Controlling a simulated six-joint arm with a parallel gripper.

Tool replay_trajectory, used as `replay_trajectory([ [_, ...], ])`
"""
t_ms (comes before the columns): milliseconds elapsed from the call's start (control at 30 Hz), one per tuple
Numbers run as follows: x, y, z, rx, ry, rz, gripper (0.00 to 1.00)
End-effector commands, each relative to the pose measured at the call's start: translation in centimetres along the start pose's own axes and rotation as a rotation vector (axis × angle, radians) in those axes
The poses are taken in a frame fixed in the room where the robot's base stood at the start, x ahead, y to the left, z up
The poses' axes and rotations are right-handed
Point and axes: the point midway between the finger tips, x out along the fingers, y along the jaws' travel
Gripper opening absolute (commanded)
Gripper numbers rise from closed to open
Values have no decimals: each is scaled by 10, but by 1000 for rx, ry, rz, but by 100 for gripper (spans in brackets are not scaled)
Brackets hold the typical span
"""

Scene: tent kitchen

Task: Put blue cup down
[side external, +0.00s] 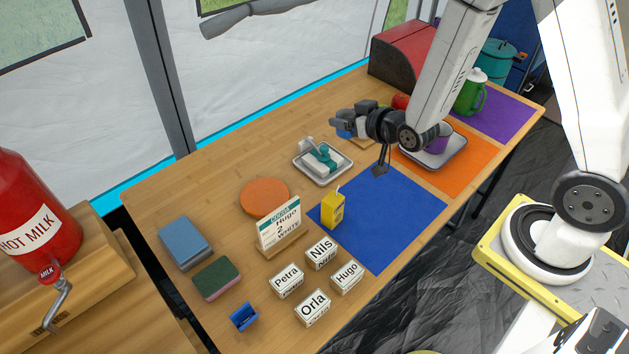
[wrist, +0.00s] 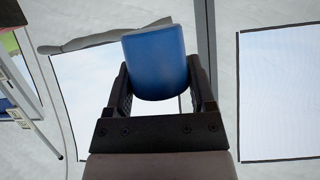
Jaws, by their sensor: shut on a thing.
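The blue cup (wrist: 156,64) is between the two fingers of my gripper (wrist: 158,85) in the wrist view, and the fingers are shut on it. In the side external view my gripper (side external: 346,124) is stretched out level above the table's back part. Only a small bit of the blue cup (side external: 343,134) shows there, mostly hidden by the gripper. In the wrist view the tent wall is behind the cup, and no table surface shows under it.
A blue mat (side external: 385,222) holds a yellow carton (side external: 333,208). A tray with a teal-handled item (side external: 322,162), an orange mat (side external: 470,178) with a grey tray (side external: 440,158), and a green pitcher (side external: 470,95) are nearby. A sign (side external: 280,222) and several name blocks (side external: 321,253) stand in front.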

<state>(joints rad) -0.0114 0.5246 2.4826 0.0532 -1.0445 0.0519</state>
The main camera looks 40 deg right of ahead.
Motion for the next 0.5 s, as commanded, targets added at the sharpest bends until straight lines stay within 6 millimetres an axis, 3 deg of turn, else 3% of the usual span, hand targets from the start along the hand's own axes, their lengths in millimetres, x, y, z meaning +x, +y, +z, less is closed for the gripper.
replay_trajectory([
  [500,-12,17,88,29,-3,73,14],
])
